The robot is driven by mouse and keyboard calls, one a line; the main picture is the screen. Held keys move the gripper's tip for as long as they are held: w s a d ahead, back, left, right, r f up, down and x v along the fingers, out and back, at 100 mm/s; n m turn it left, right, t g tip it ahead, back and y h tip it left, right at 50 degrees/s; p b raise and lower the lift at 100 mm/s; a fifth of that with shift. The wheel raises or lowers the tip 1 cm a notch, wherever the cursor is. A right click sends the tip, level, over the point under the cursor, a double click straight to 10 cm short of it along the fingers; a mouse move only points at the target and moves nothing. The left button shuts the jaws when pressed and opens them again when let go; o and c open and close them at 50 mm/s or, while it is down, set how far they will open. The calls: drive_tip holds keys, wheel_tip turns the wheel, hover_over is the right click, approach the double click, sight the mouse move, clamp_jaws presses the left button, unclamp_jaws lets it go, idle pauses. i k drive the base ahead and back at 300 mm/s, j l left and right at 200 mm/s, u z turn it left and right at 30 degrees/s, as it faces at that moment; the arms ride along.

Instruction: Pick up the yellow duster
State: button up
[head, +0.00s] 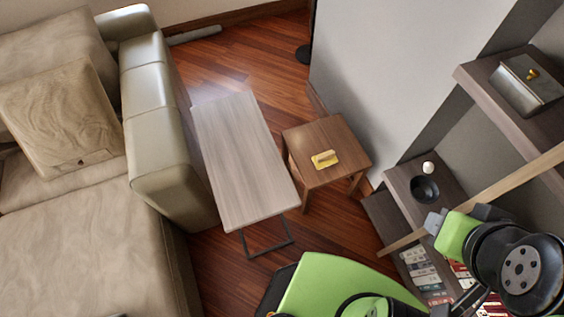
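The yellow duster (325,159) lies on top of a small brown wooden side table (312,178), near the middle of the head view. It looks like a small yellow block or cloth with a paler part on top. My gripper (434,222) is at the right of the view, in front of the shelves, well apart from the duster. Its grey tip shows beside a green part of my arm. The fingers are too small and too much overlapped to tell whether they are open or shut.
A long pale table (240,150) stands left of the side table, beside a beige sofa (155,120). Shelves at right hold a black bowl (424,189), a white round object (428,167), books (424,272) and a grey box (520,85). A pale wooden strip (505,187) passes near my gripper.

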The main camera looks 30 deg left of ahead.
sight(326, 160)
drive_tip(key=u, duration=0.75)
drive_tip(key=z, duration=3.2)
drive_tip(key=u, duration=3.2)
drive_tip(key=i+l+u, duration=0.1)
drive_tip(key=u, duration=0.35)
drive_tip(key=i+l+u, duration=0.1)
drive_tip(key=u, duration=0.35)
drive_tip(key=i+l+u, duration=0.1)
drive_tip(key=u, duration=0.35)
